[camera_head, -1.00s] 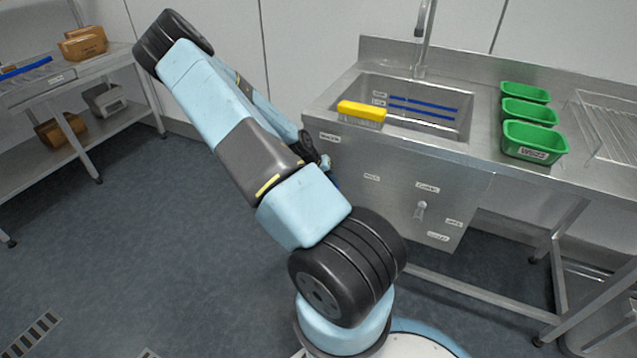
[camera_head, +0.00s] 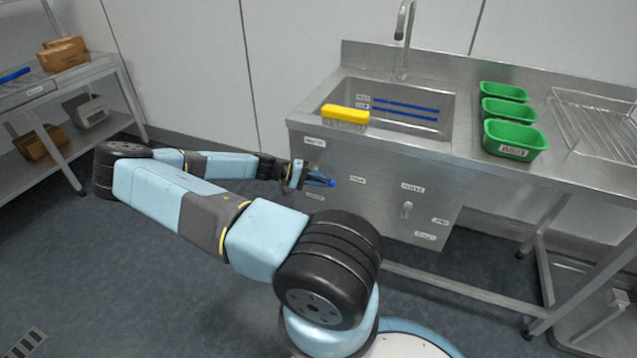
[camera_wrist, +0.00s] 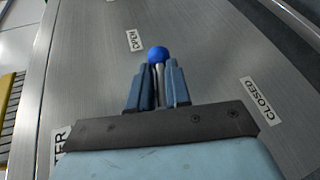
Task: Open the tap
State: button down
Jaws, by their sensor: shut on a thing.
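The tap's lever (camera_wrist: 159,84) is a thin metal rod with a blue ball knob (camera_wrist: 158,54) at its end, on the sink's steel front panel. My gripper (camera_wrist: 157,76) is shut on the lever, with the knob showing past the fingertips. In the head view my gripper (camera_head: 316,178) reaches the panel's left part and the knob (camera_head: 332,183) points right. In the wrist view the OPEN label (camera_wrist: 134,40) is left of the knob and the CLOSED label (camera_wrist: 261,100) is to the right. The lever's pivot is hidden. The spout (camera_head: 401,40) rises behind the basin.
A yellow-topped block (camera_head: 345,114) sits at the basin's front left edge. Several green tubs stand right of the basin, the nearest one (camera_head: 514,141) labelled, beside a wire rack (camera_head: 597,122). Another handle (camera_head: 407,210) is lower on the panel. Shelving (camera_head: 98,62) stands at far left.

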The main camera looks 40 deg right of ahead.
jog(key=shift+w+d+r+n+g+h, duration=0.35)
jog(key=shift+d+r+n+g+h, duration=0.15)
jog(key=shift+g+h, duration=0.4)
jog(key=c, duration=1.3)
grip_release()
jog(key=shift+d+f, duration=0.15)
jog(key=shift+o, duration=0.7)
jog(key=shift+a, duration=0.25)
jog(key=shift+w+a, duration=0.25)
jog(key=f+v, duration=0.1)
jog(key=v, duration=1.2)
jog(key=shift+r, duration=0.45)
